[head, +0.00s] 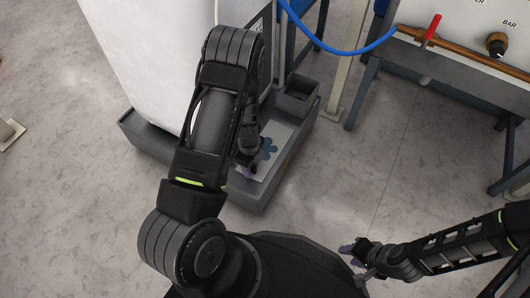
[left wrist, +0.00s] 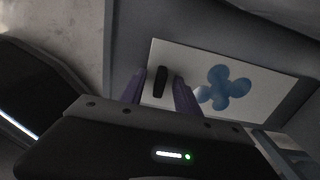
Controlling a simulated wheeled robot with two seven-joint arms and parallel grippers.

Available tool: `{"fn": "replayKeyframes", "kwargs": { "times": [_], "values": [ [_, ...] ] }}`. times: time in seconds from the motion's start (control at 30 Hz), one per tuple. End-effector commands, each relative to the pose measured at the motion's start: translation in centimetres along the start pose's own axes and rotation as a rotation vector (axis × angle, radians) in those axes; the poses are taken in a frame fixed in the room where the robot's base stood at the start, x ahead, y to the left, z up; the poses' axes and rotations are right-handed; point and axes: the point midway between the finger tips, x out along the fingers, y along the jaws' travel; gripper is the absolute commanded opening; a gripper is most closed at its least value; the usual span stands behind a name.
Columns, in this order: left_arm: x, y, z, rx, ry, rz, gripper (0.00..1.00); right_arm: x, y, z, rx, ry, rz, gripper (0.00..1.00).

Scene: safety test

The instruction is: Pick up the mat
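The mat (head: 283,133) is a white sheet with a blue blotch, lying in a grey tray (head: 292,165) beside a large white container. My left arm hides part of it in the head view. In the left wrist view the mat (left wrist: 262,95) has a short black bar (left wrist: 160,82) near its left end. My left gripper (head: 248,171) is over the tray at the mat's near end. Its purple fingers (left wrist: 160,88) are apart, one on each side of the bar; contact is not clear. My right gripper (head: 348,250) is low at right, away from the mat; its opening is unclear.
The white container (head: 150,60) stands in the tray on the left. A small grey box (head: 297,93) sits at the tray's far right corner. A grey-legged bench (head: 440,85) with a copper pipe and blue hose stands at right. Floor between them is clear.

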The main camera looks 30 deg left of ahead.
Motion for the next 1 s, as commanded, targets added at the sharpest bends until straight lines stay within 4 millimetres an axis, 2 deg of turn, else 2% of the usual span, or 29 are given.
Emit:
{"fn": "replayKeyframes", "kwargs": {
  "times": [0.57, 1.0],
  "values": [
    [0.0, 0.0, 0.0, -0.001, 0.0, 0.0, 0.38, -0.02, -0.03, 0.01, -0.001, -0.001, 0.0, 0.36],
    [0.0, -0.01, -0.01, -0.001, 0.0, 0.0, 0.04, -0.02, -0.03, 0.01, -0.001, -0.001, 0.0, 0.36]
  ]
}}
